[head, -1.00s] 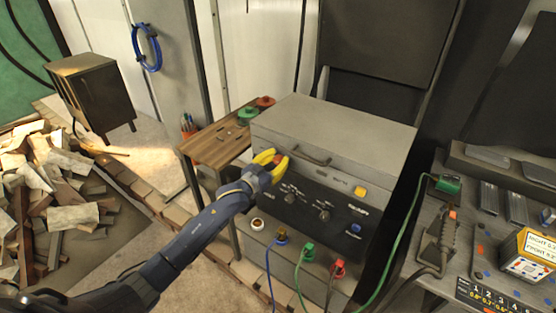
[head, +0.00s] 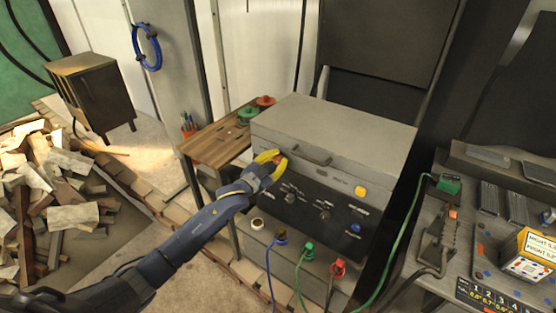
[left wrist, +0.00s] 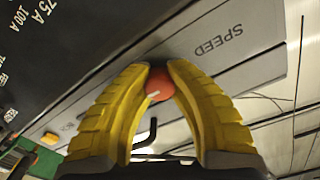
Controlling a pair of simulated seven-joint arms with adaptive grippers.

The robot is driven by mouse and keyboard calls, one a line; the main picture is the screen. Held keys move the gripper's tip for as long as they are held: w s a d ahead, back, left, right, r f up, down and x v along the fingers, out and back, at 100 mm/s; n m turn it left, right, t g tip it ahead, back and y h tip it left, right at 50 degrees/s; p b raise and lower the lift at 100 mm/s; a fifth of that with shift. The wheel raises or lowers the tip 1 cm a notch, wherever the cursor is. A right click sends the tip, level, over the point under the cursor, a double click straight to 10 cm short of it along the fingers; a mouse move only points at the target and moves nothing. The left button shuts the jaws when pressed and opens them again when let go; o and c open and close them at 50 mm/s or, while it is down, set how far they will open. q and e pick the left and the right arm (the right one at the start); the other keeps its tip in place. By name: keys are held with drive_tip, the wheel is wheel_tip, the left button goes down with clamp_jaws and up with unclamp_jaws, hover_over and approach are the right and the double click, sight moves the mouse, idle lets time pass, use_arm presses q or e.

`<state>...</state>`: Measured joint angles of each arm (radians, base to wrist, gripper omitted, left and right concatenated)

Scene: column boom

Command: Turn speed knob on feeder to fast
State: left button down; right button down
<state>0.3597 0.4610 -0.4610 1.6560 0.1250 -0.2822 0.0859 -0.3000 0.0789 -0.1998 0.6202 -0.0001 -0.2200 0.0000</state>
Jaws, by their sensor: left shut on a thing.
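The feeder (head: 345,130) is a grey box with a dark control panel below its lid. Its speed knob (left wrist: 160,82) is red-orange with a white mark, beside the word SPEED in the left wrist view. My left gripper (head: 272,158), with yellow fingers, is shut on this knob; in the left wrist view the fingertips (left wrist: 160,72) close around it from both sides. In the head view the fingers hide most of the knob. My right gripper is in neither view.
A lid handle (head: 310,155) is close to the right of my left gripper. A wooden side table (head: 215,145) stands left. A bench (head: 500,260) stands right.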

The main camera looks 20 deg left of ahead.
use_arm(q)
drive_tip(key=shift+r, duration=0.2)
drive_tip(key=c, duration=1.1)
unclamp_jaws()
drive_tip(key=shift+s+a+f, duration=0.15)
drive_tip(key=shift+s+a, duration=0.05)
drive_tip(key=shift+s, duration=0.35)
drive_tip(key=v, duration=1)
drive_tip(key=shift+s, duration=0.4)
drive_tip(key=shift+a, duration=0.1)
